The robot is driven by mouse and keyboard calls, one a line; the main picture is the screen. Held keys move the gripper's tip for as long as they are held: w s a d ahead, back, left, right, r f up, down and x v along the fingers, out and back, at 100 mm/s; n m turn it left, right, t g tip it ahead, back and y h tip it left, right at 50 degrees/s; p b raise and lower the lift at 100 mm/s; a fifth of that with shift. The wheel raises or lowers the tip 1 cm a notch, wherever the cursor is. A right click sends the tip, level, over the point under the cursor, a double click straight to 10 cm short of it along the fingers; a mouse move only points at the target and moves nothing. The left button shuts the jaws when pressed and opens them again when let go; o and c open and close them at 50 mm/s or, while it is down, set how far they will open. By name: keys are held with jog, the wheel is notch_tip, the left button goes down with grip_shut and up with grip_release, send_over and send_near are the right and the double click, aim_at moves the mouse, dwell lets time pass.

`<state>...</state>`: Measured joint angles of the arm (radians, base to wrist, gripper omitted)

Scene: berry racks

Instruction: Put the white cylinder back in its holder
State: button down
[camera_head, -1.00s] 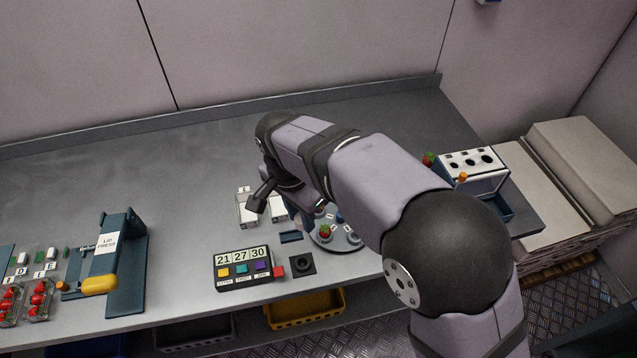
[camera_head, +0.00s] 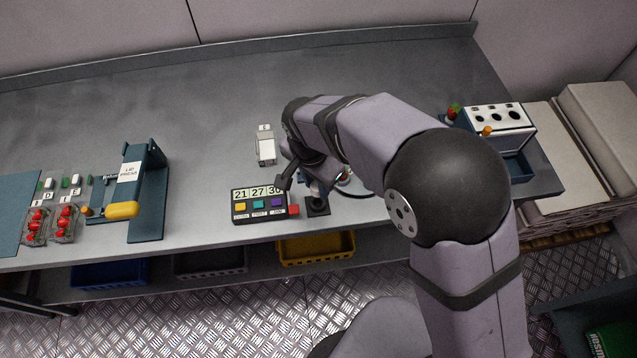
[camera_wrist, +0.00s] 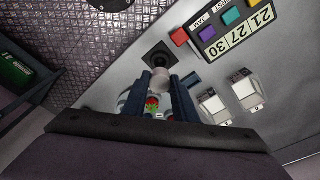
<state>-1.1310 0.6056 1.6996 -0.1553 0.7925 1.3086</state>
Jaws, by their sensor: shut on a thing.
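My gripper (camera_wrist: 160,88) is shut on the white cylinder (camera_wrist: 160,76), which shows as a pale rounded end between the two dark blue fingers in the wrist view. The holder (camera_wrist: 158,56), a black square block with a round socket, lies just beyond the cylinder's end. In the head view the holder (camera_head: 317,208) is near the table's front edge, right of the button panel, with my gripper (camera_head: 318,188) directly over it. The cylinder is mostly hidden there. I cannot tell whether it touches the socket.
A button panel (camera_head: 259,206) reading 21 27 30 stands close left of the holder, with a red block (camera_head: 294,210) between. A round plate with a strawberry (camera_wrist: 153,104) is close by. A white box (camera_head: 265,148) stands behind.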

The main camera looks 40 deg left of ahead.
aim_at(317, 196)
jog(key=shift+f, duration=0.2)
jog(key=shift+f+b, duration=1.85)
jog(key=shift+f, duration=0.55)
jog(key=shift+f, duration=0.2)
jog(key=c, duration=1.4)
grip_release()
jog(key=shift+o, duration=0.2)
jog(key=shift+r+p, duration=2.45)
jog(key=shift+r, duration=1.05)
